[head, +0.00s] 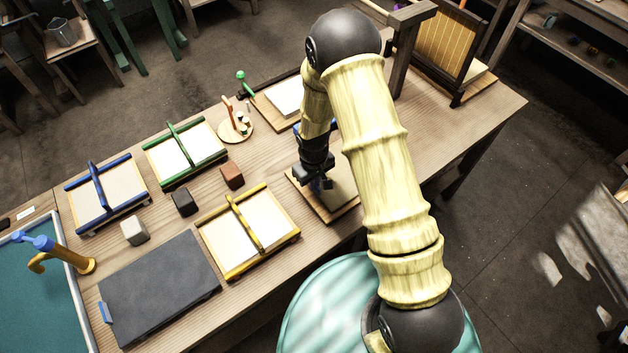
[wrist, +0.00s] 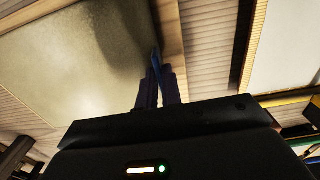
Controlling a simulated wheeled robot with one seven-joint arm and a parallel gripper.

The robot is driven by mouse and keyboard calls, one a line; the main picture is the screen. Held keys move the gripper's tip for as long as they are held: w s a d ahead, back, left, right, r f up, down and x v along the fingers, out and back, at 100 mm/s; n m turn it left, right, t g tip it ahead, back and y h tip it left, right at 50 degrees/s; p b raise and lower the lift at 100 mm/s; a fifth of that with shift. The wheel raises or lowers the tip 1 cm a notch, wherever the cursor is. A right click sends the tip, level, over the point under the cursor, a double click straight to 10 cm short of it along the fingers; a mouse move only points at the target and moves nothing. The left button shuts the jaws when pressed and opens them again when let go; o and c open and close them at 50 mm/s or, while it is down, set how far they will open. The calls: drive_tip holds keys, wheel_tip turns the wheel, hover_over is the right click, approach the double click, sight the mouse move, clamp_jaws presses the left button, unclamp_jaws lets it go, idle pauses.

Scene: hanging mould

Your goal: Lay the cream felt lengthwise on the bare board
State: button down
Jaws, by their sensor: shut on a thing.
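My gripper (head: 322,187) points down over the left edge of a pale sheet (head: 343,182), which lies on a wood-rimmed board (head: 340,213). A whiter sheet (head: 286,97) lies on another board (head: 262,106) behind.
Blue-handled (head: 112,193), green-handled (head: 185,150) and yellow-handled (head: 247,232) frames stand to the left, with small blocks (head: 183,202) between them. A dark slab (head: 160,288) lies at front left. A round stand (head: 236,130) and an upright strung frame (head: 445,48) are behind.

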drive_tip(key=c, duration=1.6)
unclamp_jaws()
drive_tip(key=shift+f, duration=0.1)
drive_tip(key=shift+o, duration=0.2)
wheel_tip(320, 180, up, 12)
drive_tip(key=b, duration=0.1)
drive_tip(key=shift+b, duration=0.35)
drive_tip(key=s+d+r+m+t, duration=0.2)
drive_tip(key=s+d+r+m, duration=0.4)
drive_tip(key=s+d+r, duration=0.5)
drive_tip(key=s+d, duration=0.1)
drive_tip(key=d, duration=0.1)
drive_tip(key=shift+s+d+m, duration=0.25)
drive_tip(key=shift+d+m, duration=0.05)
drive_tip(key=shift+m, duration=0.1)
